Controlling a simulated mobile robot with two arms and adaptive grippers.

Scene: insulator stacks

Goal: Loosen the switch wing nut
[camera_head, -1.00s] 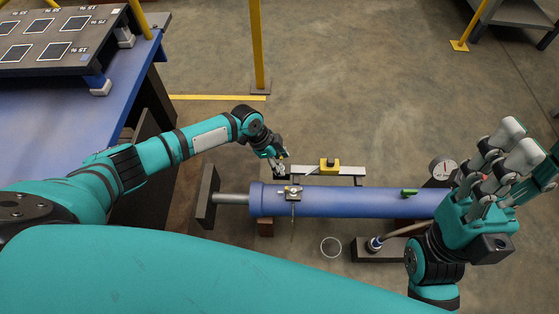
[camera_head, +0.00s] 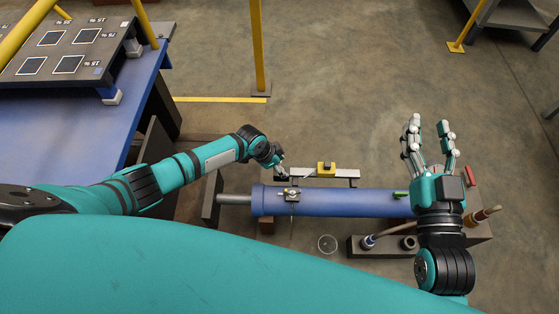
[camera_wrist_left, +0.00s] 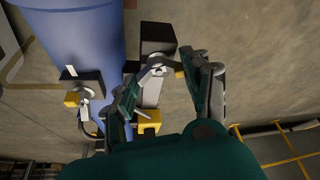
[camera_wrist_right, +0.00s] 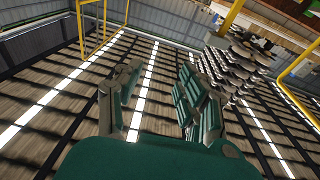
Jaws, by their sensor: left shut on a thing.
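My left gripper (camera_head: 281,173) is at the rail's left end. In the left wrist view, my left gripper (camera_wrist_left: 166,76) is around a small grey winged fitting, apparently the switch wing nut (camera_wrist_left: 156,67), by a dark block (camera_wrist_left: 158,38). It is shut on it, though finger contact is hard to make out. My right gripper (camera_head: 430,135) is raised over the cylinder's right end, fingers apart and empty; the right wrist view also shows it open (camera_wrist_right: 155,95).
A dark block with fittings (camera_head: 380,246) lies in front of the cylinder. A blue table (camera_head: 60,130) stands left. A yellow post (camera_head: 256,45) stands behind; the floor around it is clear.

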